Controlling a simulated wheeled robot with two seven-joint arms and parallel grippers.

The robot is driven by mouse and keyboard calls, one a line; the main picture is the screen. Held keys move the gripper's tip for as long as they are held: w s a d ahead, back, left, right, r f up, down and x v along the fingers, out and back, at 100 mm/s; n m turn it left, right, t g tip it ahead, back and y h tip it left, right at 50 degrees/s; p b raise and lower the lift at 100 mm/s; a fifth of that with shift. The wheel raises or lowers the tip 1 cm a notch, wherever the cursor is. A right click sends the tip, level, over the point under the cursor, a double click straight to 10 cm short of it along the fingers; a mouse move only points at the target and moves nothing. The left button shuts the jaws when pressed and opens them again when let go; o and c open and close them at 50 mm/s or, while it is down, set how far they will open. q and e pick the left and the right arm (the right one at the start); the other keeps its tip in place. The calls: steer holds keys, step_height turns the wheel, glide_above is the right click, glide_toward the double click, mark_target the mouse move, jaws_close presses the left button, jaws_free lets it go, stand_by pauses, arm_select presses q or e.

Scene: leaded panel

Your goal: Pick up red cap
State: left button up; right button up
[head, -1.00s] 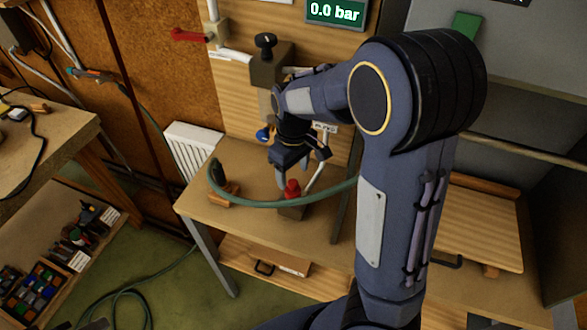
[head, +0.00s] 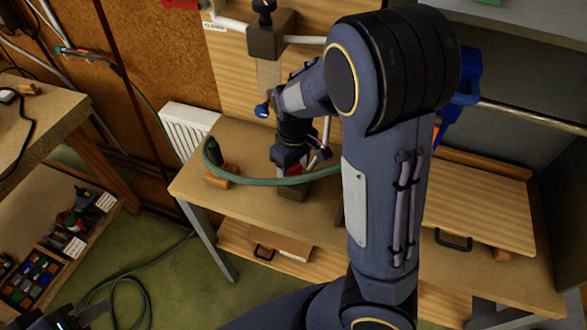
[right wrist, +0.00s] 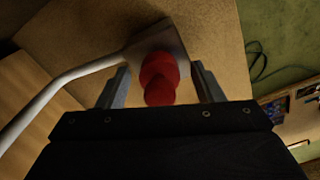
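In the head view the right gripper (head: 293,170) is low over the cap (head: 295,169), which is mostly hidden by the gripper and the hose. My left gripper (head: 75,318) is cut off at the bottom left corner, and its fingers cannot be made out clearly.
A green hose (head: 265,182) curves across the bench (head: 235,150) right by the right gripper. A grey pipe (right wrist: 50,92) runs to the block. A valve with a black knob (head: 263,8) is above on the wooden panel. A wooden board (head: 478,208) lies at the right.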

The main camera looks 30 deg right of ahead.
steer(key=c, duration=1)
steer(key=shift+r, duration=0.1)
